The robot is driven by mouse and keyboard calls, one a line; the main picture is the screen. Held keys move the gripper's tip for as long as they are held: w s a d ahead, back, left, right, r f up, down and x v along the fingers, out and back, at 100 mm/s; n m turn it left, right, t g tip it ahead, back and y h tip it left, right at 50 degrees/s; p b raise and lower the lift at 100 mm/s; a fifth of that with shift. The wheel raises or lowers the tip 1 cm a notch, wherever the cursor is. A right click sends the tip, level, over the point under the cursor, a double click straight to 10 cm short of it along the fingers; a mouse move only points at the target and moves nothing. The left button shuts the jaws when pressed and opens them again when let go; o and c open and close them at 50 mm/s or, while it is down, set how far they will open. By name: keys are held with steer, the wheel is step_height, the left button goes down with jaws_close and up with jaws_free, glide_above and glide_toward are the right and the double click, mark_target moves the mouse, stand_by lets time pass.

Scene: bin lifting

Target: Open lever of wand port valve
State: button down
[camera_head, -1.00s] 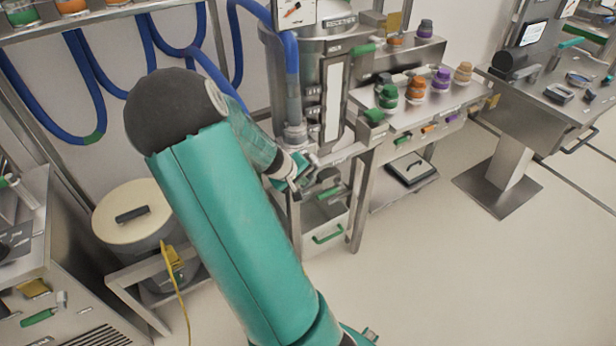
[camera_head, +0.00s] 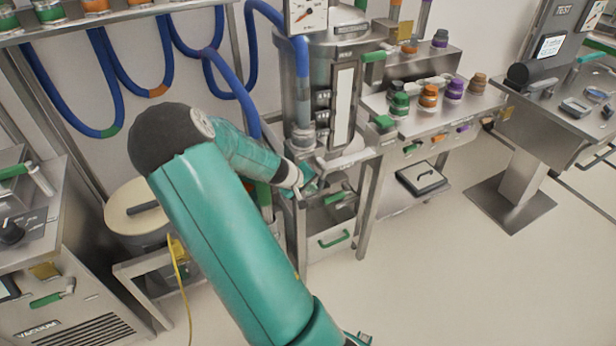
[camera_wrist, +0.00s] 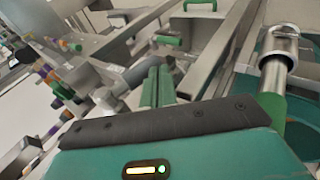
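My gripper (camera_head: 306,188) is at the front of the steel column station, just left of a short green lever handle (camera_head: 336,198) below the station's shelf. I cannot tell if the gripper touches it. I cannot tell for sure which green handle is the wand port valve lever. In the wrist view, my teal hand with its dark edge fills the bottom. Green upright pieces (camera_wrist: 157,86) stand just beyond it, beside metal fittings; whether they are lever or fingers is unclear. A metal pipe with a green sleeve (camera_wrist: 275,108) is at the right. The fingertips are not clearly visible.
A bin with a green handle (camera_head: 333,240) sits low under the station. Blue hoses (camera_head: 240,90) hang behind my arm. A side shelf holds several coloured knobs (camera_head: 428,96). A lidded round pot (camera_head: 135,212) stands left. Floor at the right front is clear.

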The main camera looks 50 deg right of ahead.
steer(key=shift+x, duration=0.8)
steer(key=shift+s+d, duration=0.1)
steer(key=shift+s, duration=0.15)
